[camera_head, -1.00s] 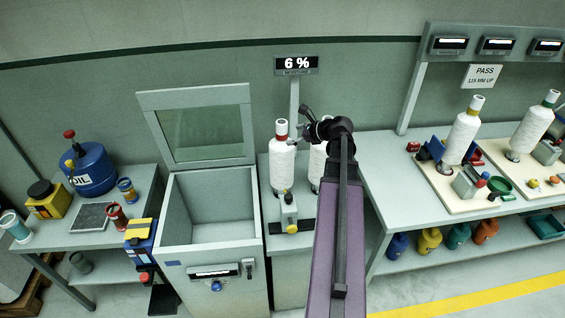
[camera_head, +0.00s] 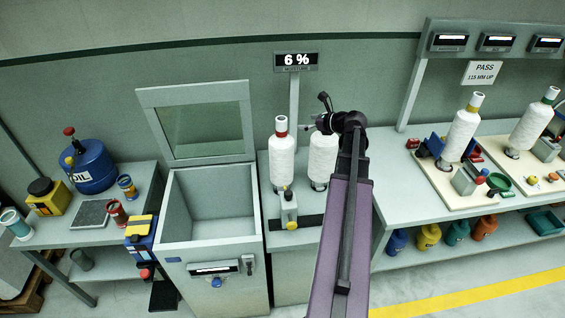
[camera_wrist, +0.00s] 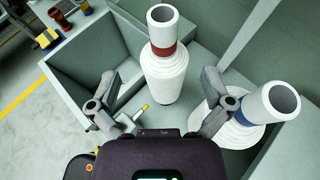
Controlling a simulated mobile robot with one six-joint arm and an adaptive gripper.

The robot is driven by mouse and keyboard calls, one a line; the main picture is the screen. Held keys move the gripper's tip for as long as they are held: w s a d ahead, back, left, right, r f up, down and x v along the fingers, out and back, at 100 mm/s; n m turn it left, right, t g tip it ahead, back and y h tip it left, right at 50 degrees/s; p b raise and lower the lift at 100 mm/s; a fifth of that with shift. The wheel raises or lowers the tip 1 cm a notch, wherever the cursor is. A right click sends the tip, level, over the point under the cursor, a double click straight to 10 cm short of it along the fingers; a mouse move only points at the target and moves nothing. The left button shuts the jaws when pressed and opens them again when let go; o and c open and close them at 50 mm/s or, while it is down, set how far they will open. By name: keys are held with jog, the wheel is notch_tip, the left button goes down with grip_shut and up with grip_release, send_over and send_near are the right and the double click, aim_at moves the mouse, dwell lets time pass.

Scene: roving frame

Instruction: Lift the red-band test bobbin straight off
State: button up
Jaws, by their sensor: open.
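The red-band test bobbin (camera_head: 281,158) stands upright, white with a red band near its top, on the stand left of my arm. In the wrist view this bobbin (camera_wrist: 170,75) stands in line with the gap between my open fingers, ahead of them and not gripped. My gripper (camera_head: 320,112) is open and empty at top height, to the right of the red band in the head view. In the wrist view my gripper (camera_wrist: 158,92) shows a finger on each side. A second white bobbin (camera_head: 322,158), with a blue band (camera_wrist: 238,117) in the wrist view, stands beside the right finger.
A moisture display (camera_head: 296,62) reading 6 % rises on a post behind the bobbins. An open-lidded chamber (camera_head: 210,235) adjoins the stand at left. A small gauge with a yellow knob (camera_head: 290,212) sits in front of the red-band bobbin. A bench (camera_head: 395,195) stands at right.

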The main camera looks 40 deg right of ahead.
aim_at(286, 121)
jog(key=b+x, duration=0.2)
jog(key=x, duration=0.4)
jog(key=shift+f, duration=0.1)
jog(key=shift+w+a+f, duration=0.1)
jog(key=shift+w+a, duration=0.05)
jog(key=shift+w, duration=0.3)
jog(key=shift+w, duration=0.1)
jog(key=shift+b+x, duration=1.05)
jog(key=shift+x, duration=1.45)
jog(key=shift+w, duration=0.1)
jog(key=c, duration=1.4)
